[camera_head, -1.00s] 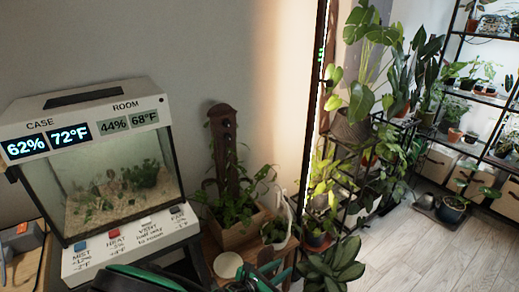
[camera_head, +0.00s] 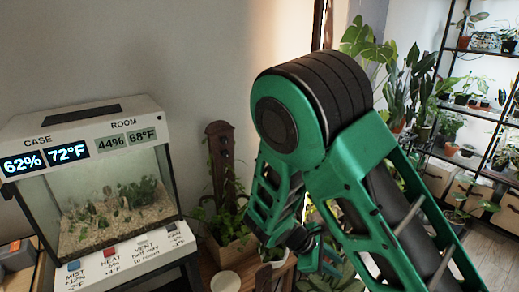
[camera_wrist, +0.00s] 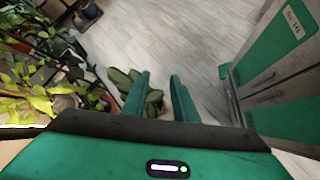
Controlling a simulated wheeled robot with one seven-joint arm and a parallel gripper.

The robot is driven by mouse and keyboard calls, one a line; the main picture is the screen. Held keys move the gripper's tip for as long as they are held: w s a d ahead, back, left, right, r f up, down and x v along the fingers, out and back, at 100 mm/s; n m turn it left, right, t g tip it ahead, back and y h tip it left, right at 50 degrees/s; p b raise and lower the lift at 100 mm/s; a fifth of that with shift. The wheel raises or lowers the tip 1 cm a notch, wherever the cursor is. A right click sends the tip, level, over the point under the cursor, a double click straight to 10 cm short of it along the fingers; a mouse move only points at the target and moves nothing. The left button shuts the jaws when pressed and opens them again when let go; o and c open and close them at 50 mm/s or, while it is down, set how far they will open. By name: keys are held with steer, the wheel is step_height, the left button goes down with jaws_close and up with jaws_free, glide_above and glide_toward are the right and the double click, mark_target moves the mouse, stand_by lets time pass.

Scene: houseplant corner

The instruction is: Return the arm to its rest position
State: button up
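My arm, green and black, is raised and bent across the middle and right of the head view. My gripper (camera_wrist: 159,84) shows two green fingers standing apart in the wrist view, with nothing held between them. The floor and a leafy plant (camera_wrist: 138,90) show beyond the fingers. In the head view the lower end of my arm hangs in front of the plants, right of the glass case (camera_head: 110,205), apart from the case.
The case displays 62% and 72°F, with ROOM at 44% and 68°F. A planter (camera_head: 232,246) with a brown post and a pale round dish (camera_head: 226,282) stand beside it. A plant shelf (camera_head: 478,95) stands at the right. Wooden floor (camera_wrist: 165,35) is clear in the wrist view.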

steer(key=s+d+r+m+g+y, duration=0.2)
steer(key=s+d+r+m+y, duration=0.15)
steer(key=d+r+m, duration=0.35)
steer(key=s+d+r+m+y, duration=0.2)
steer(key=s+d+r+m, duration=0.3)
steer(key=s, duration=0.4)
steer(key=s+d+r+m+t+y, duration=0.1)
steer(key=s+d+r+m+y, duration=0.2)
steer(key=s+d+r+m, duration=0.3)
steer(key=s+r+m, duration=0.2)
steer(key=s, duration=0.2)
steer(key=shift+d+r, duration=0.15)
steer(key=shift+d, duration=0.15)
steer(key=shift+o, duration=0.5)
steer(key=shift+s+r, duration=0.1)
steer(key=shift+s, duration=0.25)
